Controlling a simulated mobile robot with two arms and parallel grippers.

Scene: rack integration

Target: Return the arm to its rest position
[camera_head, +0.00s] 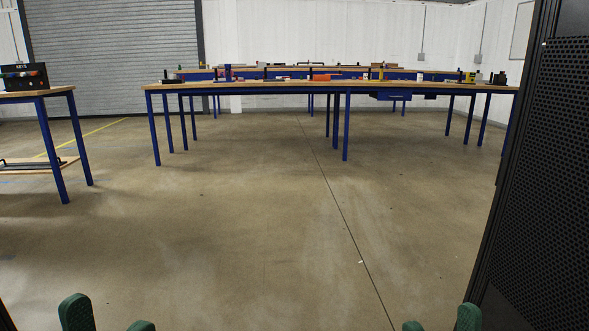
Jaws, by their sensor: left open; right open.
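My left gripper (108,318) shows at the bottom left edge of the head view. Its two green fingertips are apart with nothing between them. My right gripper (441,322) shows at the bottom edge, right of the middle. Its two green fingertips are also apart and empty. Both are in front of bare floor and touch nothing that I can see. The rest of both grippers and most of both arms are cut off by the bottom of the frame.
A black perforated rack door or panel (545,190) stands close on the right. A long blue-legged workbench (230,87) with small items crosses the back. Another table (50,94) with a key box (22,77) stands at left. The concrete floor (250,220) between is clear.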

